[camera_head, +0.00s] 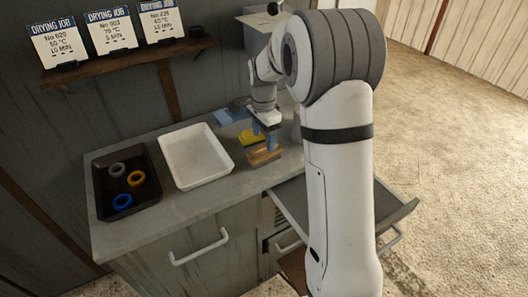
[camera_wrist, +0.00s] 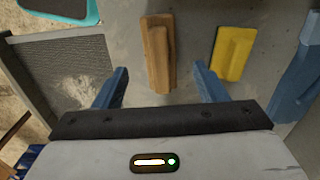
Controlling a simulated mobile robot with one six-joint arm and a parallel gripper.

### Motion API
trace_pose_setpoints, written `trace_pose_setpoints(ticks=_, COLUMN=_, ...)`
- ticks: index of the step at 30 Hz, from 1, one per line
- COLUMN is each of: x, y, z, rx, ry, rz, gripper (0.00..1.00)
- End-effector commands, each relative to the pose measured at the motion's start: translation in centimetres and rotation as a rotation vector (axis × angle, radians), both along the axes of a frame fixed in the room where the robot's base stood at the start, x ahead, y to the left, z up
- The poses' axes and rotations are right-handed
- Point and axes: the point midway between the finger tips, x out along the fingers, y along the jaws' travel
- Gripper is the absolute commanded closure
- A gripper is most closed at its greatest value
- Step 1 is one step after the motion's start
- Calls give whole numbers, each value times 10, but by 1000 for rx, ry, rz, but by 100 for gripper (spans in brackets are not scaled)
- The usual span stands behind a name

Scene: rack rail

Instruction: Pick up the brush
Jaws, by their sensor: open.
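A brown wooden block with a raised grip, seemingly the brush (camera_head: 264,156), lies on the counter near its front right edge. No bristles show. In the wrist view the brush (camera_wrist: 158,55) lies ahead of the gap between my fingers, roughly centred and lengthwise.
A similar yellow piece (camera_wrist: 233,53) lies right of the brush, and a blue piece (camera_wrist: 298,80) farther right. A white tray (camera_head: 196,157) and a black tray (camera_head: 146,195) with coloured rings stand to the left. An open drawer (camera_head: 400,212) juts out below the counter.

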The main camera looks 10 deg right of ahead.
Motion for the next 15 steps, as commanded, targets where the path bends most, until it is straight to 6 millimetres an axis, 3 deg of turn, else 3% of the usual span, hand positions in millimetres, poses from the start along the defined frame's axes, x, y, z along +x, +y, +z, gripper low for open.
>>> trace_pose_setpoints(ticks=15, x=2, y=-5, z=-63, rx=0, ry=0, rz=4, gripper=35)
